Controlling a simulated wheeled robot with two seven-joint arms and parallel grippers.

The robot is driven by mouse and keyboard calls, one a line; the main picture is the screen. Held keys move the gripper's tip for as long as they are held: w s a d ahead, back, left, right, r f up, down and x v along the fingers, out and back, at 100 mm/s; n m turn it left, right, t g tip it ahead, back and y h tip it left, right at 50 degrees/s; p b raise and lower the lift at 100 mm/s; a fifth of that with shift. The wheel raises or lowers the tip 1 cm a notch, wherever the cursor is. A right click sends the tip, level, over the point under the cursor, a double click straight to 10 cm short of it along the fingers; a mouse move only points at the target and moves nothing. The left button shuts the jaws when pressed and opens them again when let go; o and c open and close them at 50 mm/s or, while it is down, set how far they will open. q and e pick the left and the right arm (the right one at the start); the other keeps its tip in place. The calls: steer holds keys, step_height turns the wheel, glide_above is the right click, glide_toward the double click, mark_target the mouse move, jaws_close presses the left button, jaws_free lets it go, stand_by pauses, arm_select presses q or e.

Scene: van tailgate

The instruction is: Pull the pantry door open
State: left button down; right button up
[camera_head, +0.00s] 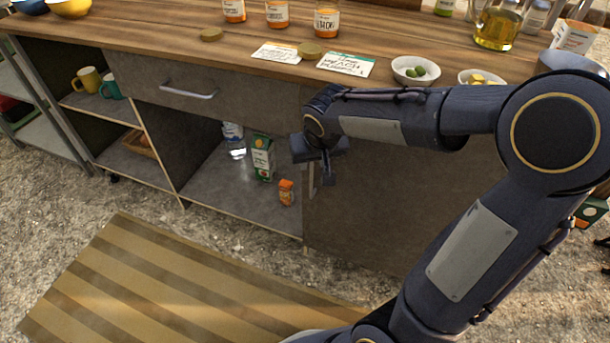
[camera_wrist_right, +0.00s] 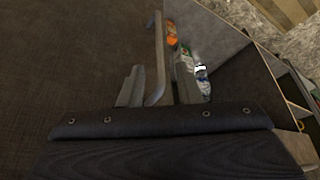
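The pantry door (camera_head: 400,215) is a dark grey-brown panel under the right part of the wooden counter, and it looks closed. Its vertical metal bar handle (camera_head: 311,182) is near its left edge. My right gripper (camera_head: 322,178) is at this handle. In the right wrist view, the door (camera_wrist_right: 70,60) fills the left side and the handle (camera_wrist_right: 158,55) stands between the two fingers of my right gripper (camera_wrist_right: 160,88). The fingers are apart, with a visible gap between the handle and the right-hand finger. My left gripper is not in view.
Left of the door, an open shelf holds a green carton (camera_head: 262,158), a bottle (camera_head: 234,140) and an orange jar (camera_head: 286,192). A drawer with a handle (camera_head: 188,92) is above. A striped mat (camera_head: 180,285) lies on the gravel. Bowls (camera_head: 411,70) and jars stand on the counter.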

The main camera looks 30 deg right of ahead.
mark_target(312, 167)
steer(key=b+x, duration=0.1)
steer(key=x, duration=0.4)
jaws_close()
